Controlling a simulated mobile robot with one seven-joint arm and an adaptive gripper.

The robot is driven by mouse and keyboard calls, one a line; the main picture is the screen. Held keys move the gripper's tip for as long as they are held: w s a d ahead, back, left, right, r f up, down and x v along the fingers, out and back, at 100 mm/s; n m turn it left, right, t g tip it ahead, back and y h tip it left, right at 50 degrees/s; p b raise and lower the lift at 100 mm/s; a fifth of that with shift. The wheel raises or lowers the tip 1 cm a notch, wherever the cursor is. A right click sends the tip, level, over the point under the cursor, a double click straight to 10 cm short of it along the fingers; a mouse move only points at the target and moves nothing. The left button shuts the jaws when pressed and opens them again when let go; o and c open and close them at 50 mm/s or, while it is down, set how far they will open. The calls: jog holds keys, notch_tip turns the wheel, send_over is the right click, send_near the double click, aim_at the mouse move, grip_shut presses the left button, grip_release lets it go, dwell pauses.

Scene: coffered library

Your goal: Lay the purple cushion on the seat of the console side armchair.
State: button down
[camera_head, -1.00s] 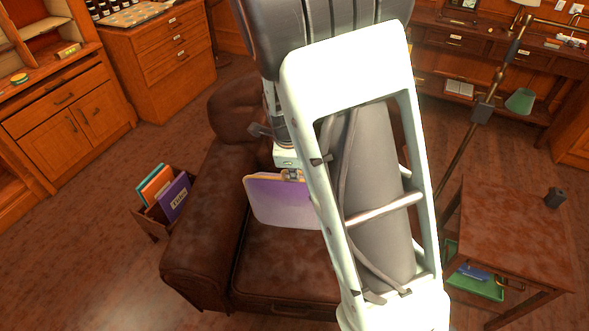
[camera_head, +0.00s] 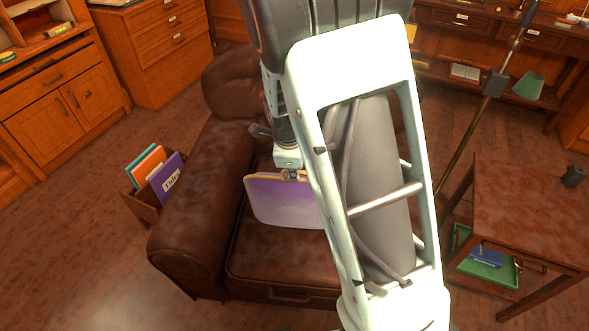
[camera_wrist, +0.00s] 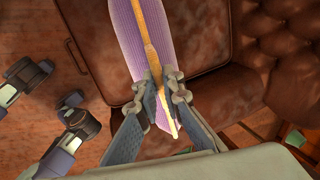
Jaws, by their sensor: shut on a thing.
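The purple cushion (camera_head: 283,203) has a pale trim and hangs from my gripper (camera_head: 290,175) in the head view. My gripper is shut on the cushion's upper edge. In the wrist view the fingers (camera_wrist: 159,90) pinch the cushion (camera_wrist: 133,40) along its yellowish trim, and it is seen edge-on. The brown leather armchair (camera_head: 190,215) stands below, and the cushion is over its seat (camera_head: 270,262). The seat also shows under the cushion in the wrist view (camera_wrist: 190,40). I cannot tell whether the cushion's lower edge touches the seat. My arm hides the armchair's right part.
A holder with colourful folders (camera_head: 155,178) stands left of the armchair. A small wooden table (camera_head: 530,215) with a dark cup (camera_head: 573,176) and a green tray (camera_head: 487,265) below stands at right. Open floor lies at left.

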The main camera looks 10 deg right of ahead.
aim_at(295, 182)
jog(key=shift+f, duration=0.35)
jog(key=shift+f+b, duration=1.3)
jog(key=shift+f, duration=0.3)
jog(key=w+d+f+b, duration=0.2)
jog(key=w+f+b, duration=0.15)
jog(key=w, duration=0.45)
jog(key=w+d+f+b, duration=0.25)
jog(key=w+f, duration=0.25)
jog(key=w, duration=0.3)
jog(key=w+d+f+b, duration=0.2)
jog(key=w+f, duration=0.2)
jog(key=w, duration=0.5)
jog(key=b+x, duration=0.3)
jog(key=x, duration=0.2)
jog(key=w+b+x, duration=0.1)
jog(key=b+x, duration=0.3)
jog(key=x, duration=0.1)
jog(key=b+x, duration=0.4)
jog(key=x, duration=0.1)
jog(key=shift+w+d+r, duration=0.2)
jog(key=shift+w, duration=0.05)
jog(key=b+x, duration=0.3)
jog(key=x, duration=0.1)
jog(key=shift+s+a+f+b, duration=0.1)
jog(key=shift+s+a+b, duration=0.05)
jog(key=shift+s+b, duration=0.25)
